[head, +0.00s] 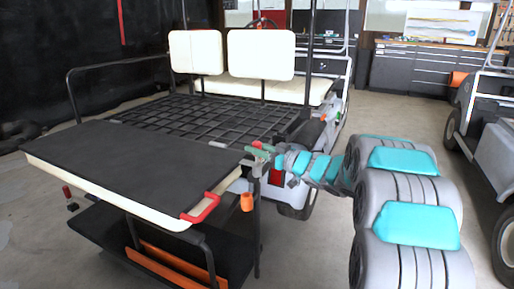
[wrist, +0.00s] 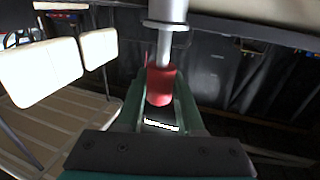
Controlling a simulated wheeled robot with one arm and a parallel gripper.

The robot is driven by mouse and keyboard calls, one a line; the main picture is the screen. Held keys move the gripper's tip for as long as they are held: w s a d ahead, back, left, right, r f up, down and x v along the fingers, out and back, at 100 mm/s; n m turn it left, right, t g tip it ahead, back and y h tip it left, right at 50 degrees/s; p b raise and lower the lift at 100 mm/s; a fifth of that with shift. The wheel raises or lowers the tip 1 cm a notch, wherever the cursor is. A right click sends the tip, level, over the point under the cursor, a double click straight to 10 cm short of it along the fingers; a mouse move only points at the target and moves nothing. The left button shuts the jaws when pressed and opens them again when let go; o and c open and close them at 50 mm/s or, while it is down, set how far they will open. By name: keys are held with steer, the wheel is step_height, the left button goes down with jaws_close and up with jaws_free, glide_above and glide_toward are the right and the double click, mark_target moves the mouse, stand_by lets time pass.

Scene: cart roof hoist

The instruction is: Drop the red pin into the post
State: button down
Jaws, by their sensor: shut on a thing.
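My gripper (head: 261,151) is at the rear right corner of the cart in the head view, with its green fingers around the red pin (head: 256,144). In the wrist view my gripper (wrist: 160,98) is shut on the red grip of the pin (wrist: 160,86). A thin grey shank runs from the grip to a wider light grey cylinder with a collar, which looks like the post (wrist: 168,10). I cannot tell whether the shank is inside it or only lined up with it. In the head view the fingers hide most of the pin.
The cart's black rear deck (head: 130,150) with a red handle (head: 203,208) lies left of my gripper. An orange knob (head: 247,202) sits just below. White seat backs (head: 261,55) stand behind the black grid (head: 205,118). Another cart (head: 492,140) is at the far right.

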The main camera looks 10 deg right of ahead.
steer(key=shift+f+b, duration=0.5)
steer(key=shift+f, duration=1)
steer(key=shift+c, duration=2.3)
jaws_free()
steer(key=v, duration=0.7)
steer(key=shift+s+d, duration=0.25)
steer(key=shift+s, duration=0.1)
